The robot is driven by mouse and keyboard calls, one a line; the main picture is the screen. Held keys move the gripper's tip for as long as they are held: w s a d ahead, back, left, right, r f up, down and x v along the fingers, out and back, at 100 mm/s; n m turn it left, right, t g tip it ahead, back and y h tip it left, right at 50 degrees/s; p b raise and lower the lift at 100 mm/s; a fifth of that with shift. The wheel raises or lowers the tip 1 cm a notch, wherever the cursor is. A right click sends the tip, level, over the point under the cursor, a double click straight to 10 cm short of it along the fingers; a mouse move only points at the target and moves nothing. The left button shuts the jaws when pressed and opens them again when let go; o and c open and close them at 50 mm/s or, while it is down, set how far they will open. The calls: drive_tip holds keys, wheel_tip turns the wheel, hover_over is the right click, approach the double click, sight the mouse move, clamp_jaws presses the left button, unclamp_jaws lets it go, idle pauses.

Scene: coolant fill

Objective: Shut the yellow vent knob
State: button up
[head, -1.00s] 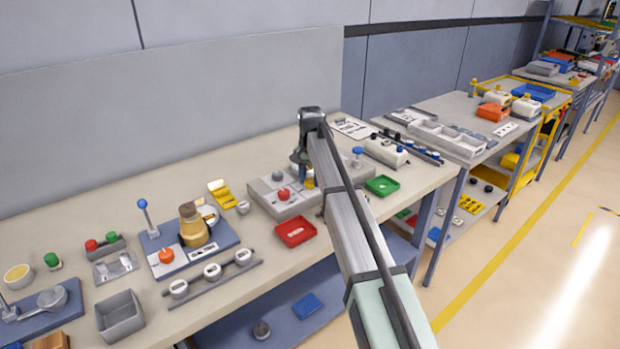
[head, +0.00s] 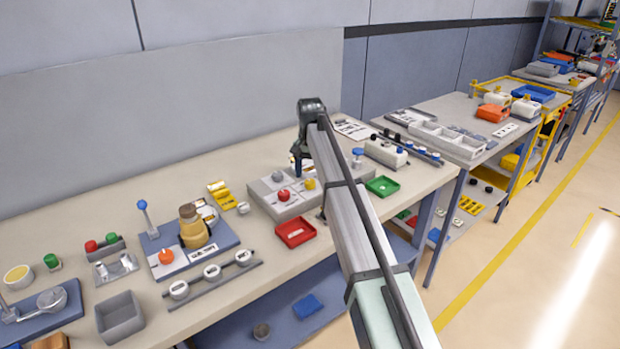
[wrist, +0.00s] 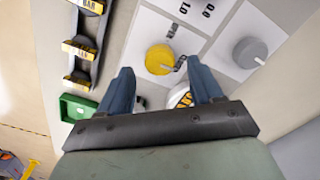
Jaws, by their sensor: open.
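The yellow vent knob (head: 310,184) sits on the right part of a light grey panel box on the bench. In the wrist view the yellow knob (wrist: 159,60) is round, with a small dark pointer or hook at its right edge. My gripper (wrist: 162,82) has two blue fingers, spread apart with nothing held between them. The knob appears just beyond the fingertips, apart from them. In the head view my gripper (head: 298,166) hangs over the back of the box, partly hidden by my arm.
A red knob (head: 284,195) and a grey knob (head: 277,176) share the box; a grey knob (wrist: 250,52) shows right in the wrist view. A red tray (head: 295,233) stands in front, a green tray (head: 383,187) to the right. A blue-topped part (head: 357,153) stands behind.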

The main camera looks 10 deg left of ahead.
sight(310, 181)
wheel_tip(310, 181, up, 11)
idle(0.4)
